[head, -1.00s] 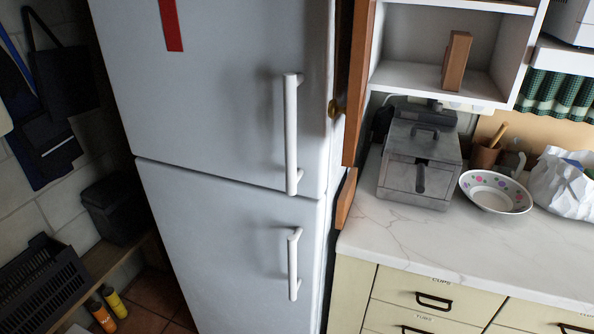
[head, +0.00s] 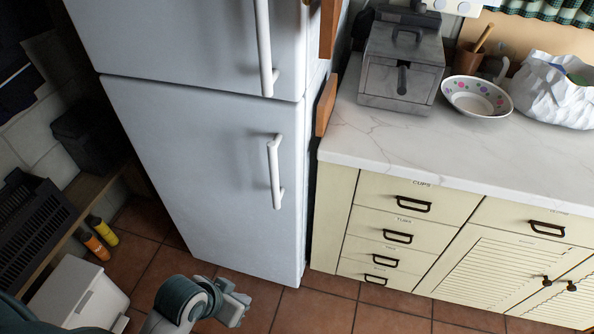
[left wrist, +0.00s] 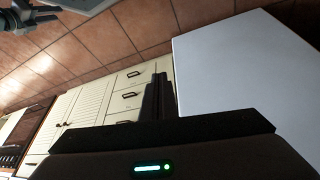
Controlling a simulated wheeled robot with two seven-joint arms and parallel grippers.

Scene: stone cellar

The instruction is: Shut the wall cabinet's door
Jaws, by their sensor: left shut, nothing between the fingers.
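The wall cabinet is almost wholly above the top edge of the head view. The cabinet's inside and most of the door are out of view. My left gripper (head: 238,306) is low in front of the fridge, well below the door and apart from it. In the left wrist view its dark fingers (left wrist: 158,97) are together and empty.
The white fridge (head: 200,150) with two bar handles stands left of the door. A marble counter (head: 400,145) to the right carries a metal fryer (head: 400,70), a patterned bowl (head: 477,97) and a crumpled bag (head: 555,90). A white bin (head: 80,295) stands lower left. Tiled floor is open ahead.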

